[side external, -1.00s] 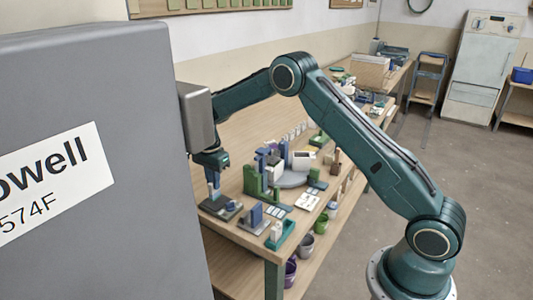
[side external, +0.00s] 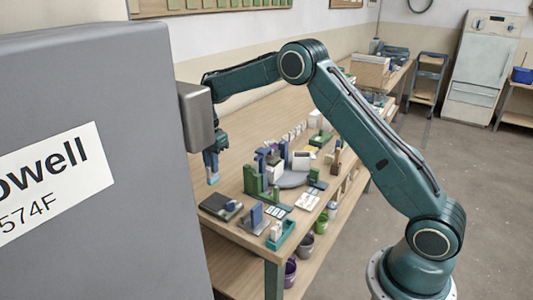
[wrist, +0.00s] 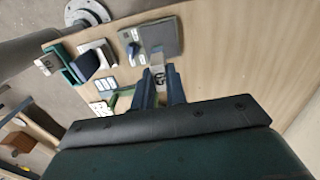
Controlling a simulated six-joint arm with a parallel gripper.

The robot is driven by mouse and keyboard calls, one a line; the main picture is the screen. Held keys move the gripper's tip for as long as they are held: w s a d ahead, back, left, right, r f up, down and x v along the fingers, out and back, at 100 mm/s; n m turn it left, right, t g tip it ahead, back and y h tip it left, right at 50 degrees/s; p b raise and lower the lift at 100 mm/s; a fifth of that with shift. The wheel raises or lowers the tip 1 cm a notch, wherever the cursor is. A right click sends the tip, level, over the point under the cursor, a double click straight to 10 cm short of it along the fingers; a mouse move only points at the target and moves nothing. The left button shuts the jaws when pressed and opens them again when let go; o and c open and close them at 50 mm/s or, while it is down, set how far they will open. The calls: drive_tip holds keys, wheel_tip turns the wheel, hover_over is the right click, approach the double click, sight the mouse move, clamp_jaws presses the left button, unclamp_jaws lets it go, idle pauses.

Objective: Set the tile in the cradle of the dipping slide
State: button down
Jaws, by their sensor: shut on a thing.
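My gripper (side external: 211,170) is raised above the left side of the bench, partly beside the grey cabinet edge. It is shut on the tile (side external: 212,181), a small pale blue-grey piece below the fingertips. In the wrist view the tile (wrist: 157,62) shows between the two dark blue fingers (wrist: 162,88). A green stand with blue uprights (side external: 252,181), which looks like the dipping slide, stands to the right of the gripper, apart from it. I cannot make out its cradle.
A dark grey slab (side external: 217,207) with a small blue piece lies below the gripper. A teal tray (side external: 281,237) and a blue block (side external: 257,215) stand near the front edge. A grey turntable (side external: 294,180) is behind the green stand. The bench's back left is clear.

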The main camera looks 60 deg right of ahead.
drive_tip(key=shift+r, duration=0.15)
wheel_tip(320, 180, up, 12)
drive_tip(key=s+d, duration=0.4)
drive_tip(key=d, duration=0.7)
drive_tip(key=s+d, duration=0.4)
drive_tip(key=d, duration=0.6)
drive_tip(key=shift+s+d+f, duration=0.1)
drive_tip(key=shift+s+f, duration=0.05)
drive_tip(key=shift+f, duration=2.25)
drive_tip(key=shift+f, duration=0.2)
drive_tip(key=shift+f, duration=2.45)
